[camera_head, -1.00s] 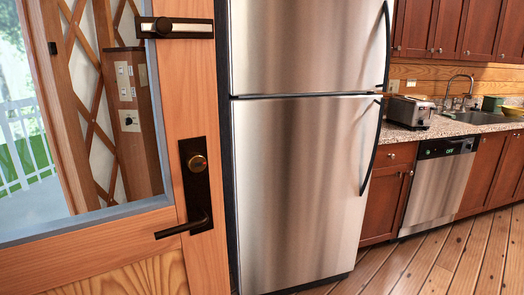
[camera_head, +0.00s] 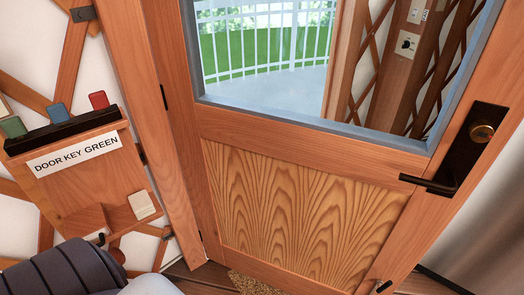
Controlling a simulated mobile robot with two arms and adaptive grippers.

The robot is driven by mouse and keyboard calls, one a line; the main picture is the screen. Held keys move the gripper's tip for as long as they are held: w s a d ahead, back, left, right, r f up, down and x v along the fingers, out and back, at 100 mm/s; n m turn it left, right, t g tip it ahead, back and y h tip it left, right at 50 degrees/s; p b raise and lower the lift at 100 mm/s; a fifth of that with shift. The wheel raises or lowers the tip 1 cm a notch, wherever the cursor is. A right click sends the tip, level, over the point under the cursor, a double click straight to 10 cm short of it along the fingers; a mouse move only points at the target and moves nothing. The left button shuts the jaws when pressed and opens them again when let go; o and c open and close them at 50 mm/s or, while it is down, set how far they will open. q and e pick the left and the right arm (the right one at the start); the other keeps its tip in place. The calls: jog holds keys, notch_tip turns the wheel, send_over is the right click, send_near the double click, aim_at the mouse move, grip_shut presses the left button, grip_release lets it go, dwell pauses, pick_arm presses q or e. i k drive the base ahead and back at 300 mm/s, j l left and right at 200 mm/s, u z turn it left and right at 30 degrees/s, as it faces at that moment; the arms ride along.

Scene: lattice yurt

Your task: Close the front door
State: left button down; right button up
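The front door (camera_head: 300,205) is wooden, with a glass pane above and a grained panel below. Its hinge side is at the left by the wooden frame post (camera_head: 150,110). A black lever handle (camera_head: 430,185) and a brass-coloured lock knob (camera_head: 482,132) sit near its free edge at the right. That edge stands in front of a grey surface, with no frame against it, so the door looks open. Neither of my grippers is in view. A dark ribbed part of mine and a pale rounded part show at the bottom left, clear of the handle.
On the lattice wall at left, a wooden shelf (camera_head: 95,185) carries coloured blocks and a "DOOR KEY GREEN" label (camera_head: 75,153). A brown mat (camera_head: 245,284) lies by the door's bottom. White railing (camera_head: 270,35) and green ground show through the glass.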

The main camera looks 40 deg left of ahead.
aim_at(294, 203)
jog(key=u, duration=0.75)
